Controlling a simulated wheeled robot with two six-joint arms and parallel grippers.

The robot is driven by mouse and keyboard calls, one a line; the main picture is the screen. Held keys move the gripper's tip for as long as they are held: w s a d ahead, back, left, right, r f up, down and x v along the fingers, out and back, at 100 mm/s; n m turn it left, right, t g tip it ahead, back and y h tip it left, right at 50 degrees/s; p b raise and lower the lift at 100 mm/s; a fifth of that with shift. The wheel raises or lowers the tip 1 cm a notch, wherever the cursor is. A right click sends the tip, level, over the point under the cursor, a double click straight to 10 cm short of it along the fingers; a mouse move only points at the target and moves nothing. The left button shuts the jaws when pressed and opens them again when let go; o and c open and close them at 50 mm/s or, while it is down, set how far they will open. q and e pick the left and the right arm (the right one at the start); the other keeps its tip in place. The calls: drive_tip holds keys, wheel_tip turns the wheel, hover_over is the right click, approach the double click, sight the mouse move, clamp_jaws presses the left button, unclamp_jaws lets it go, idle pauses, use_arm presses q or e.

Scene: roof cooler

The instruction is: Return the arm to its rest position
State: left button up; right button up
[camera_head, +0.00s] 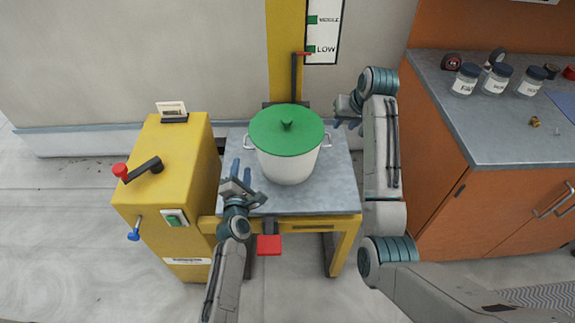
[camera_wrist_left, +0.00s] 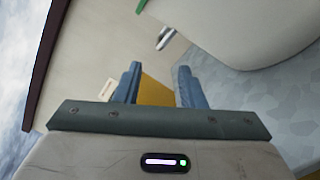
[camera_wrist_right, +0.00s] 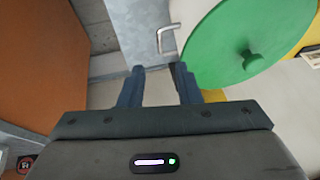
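My left gripper (camera_head: 241,172) is at the left side of the white pot (camera_head: 288,166), in front of its left handle. Its blue fingers, in the left wrist view (camera_wrist_left: 158,85), are apart with nothing between them. My right gripper (camera_head: 347,112) is at the pot's right side, near the right handle (camera_head: 327,141). Its fingers, in the right wrist view (camera_wrist_right: 160,88), are apart and empty; the handle (camera_wrist_right: 167,40) lies beyond them. The pot has a green lid (camera_head: 270,130) on and stands upright on the grey platform (camera_head: 330,188).
A yellow cabinet (camera_head: 190,215) with a red-knobbed crank (camera_head: 121,170) and a green switch (camera_head: 174,219) stands left of the platform. A red pedal (camera_head: 269,245) is in front. A yellow mast with a level scale (camera_head: 323,30) rises behind. A workbench with jars (camera_head: 466,79) stands at right.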

drive_tip(key=shift+s+d+r, duration=0.1)
drive_tip(key=shift+s+r, duration=0.05)
drive_tip(key=shift+r, duration=0.15)
